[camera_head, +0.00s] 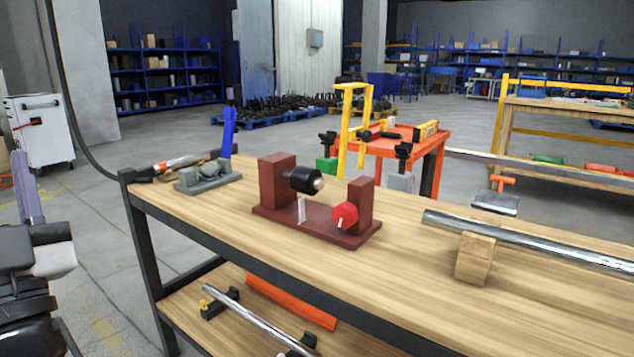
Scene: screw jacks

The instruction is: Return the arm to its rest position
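Dark and grey parts (30,275), which look like my own arm, show at the left edge, cut off by the frame. They are beside the wooden workbench (390,290) and apart from it. I cannot make out gripper fingers among them. On the bench stands a dark red screw jack fixture (320,226) with two upright blocks. A black cylinder (305,180) with a metal tip sits at its left block. A red hexagonal knob (344,215) with a white mark is at its right block. Nothing of my arm touches the fixture.
A grey vise-like tool with a blue lever (229,132) is at the bench's far left. A metal bar (540,243) lies over a wooden block (475,260) at the right. Rods lie on the lower shelf. An orange table (400,142) stands behind.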

